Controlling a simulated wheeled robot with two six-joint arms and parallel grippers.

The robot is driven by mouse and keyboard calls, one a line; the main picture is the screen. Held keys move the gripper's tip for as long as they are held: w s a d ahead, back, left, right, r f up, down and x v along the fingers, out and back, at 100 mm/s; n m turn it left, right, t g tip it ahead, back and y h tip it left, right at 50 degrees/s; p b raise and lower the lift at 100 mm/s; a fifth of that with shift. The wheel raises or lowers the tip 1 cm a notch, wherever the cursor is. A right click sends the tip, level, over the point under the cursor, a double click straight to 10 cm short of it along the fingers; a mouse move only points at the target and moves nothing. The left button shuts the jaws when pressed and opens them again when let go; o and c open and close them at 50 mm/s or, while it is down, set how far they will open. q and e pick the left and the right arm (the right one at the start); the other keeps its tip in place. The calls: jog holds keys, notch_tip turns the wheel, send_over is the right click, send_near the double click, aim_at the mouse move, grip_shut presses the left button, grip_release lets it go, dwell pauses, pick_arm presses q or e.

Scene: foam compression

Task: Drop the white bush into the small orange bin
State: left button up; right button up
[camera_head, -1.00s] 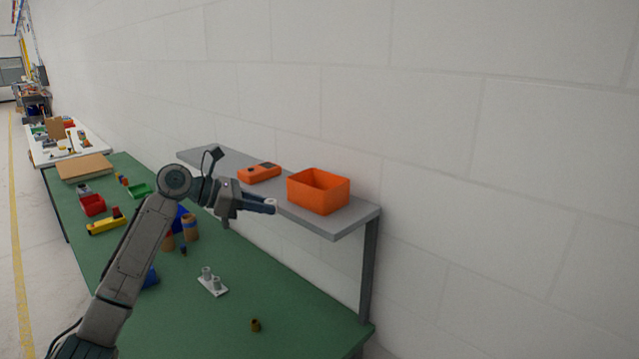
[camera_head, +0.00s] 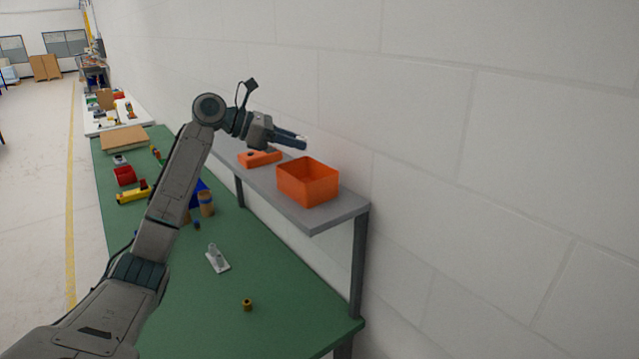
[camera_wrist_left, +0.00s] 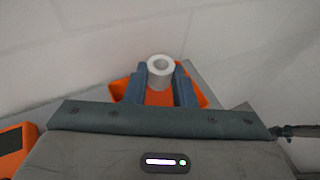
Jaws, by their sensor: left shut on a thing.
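My left gripper (camera_head: 291,140) is raised above the grey shelf, its fingers pointing right. In the left wrist view its two fingers (camera_wrist_left: 160,88) are shut on the white bush (camera_wrist_left: 160,65), a short white ring with a round hole. In the head view only a pale bit of the bush shows at the fingertips (camera_head: 303,144). The small orange bin (camera_head: 308,186) stands on the shelf just below and to the right of the fingertips. In the left wrist view the bin's orange wall (camera_wrist_left: 119,88) shows behind and below the bush. My right gripper is not in view.
An orange device (camera_head: 262,158) lies on the grey shelf (camera_head: 325,218) left of the bin. The green table (camera_head: 265,270) below holds a white plate with posts (camera_head: 217,260), a brass bush (camera_head: 247,304) and several other items. A white wall stands behind the shelf.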

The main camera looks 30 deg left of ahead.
aim_at(291, 162)
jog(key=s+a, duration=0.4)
pick_arm(q)
jog(key=f+b, duration=0.2)
jog(key=f, duration=0.1)
jog(key=f+b, duration=0.1)
jog(key=f, duration=0.1)
jog(key=shift+s+a, duration=0.35)
jog(key=shift+w+d+f+b, duration=0.2)
jog(key=shift+f+b, duration=0.1)
jog(key=shift+b, duration=0.05)
jog(key=shift+s+a, duration=0.1)
jog(key=shift+a, duration=0.05)
jog(key=o, duration=0.6)
jog(key=shift+s+a+r, duration=0.1)
jog(key=shift+c, duration=0.2)
jog(key=o, duration=0.3)
jog(key=shift+o, duration=0.8)
jog(key=shift+s+a, duration=0.15)
jog(key=shift+a, duration=0.05)
jog(key=b+v, duration=0.4)
jog(key=v, duration=0.6)
jog(key=shift+r+b, duration=0.2)
jog(key=shift+b, duration=0.15)
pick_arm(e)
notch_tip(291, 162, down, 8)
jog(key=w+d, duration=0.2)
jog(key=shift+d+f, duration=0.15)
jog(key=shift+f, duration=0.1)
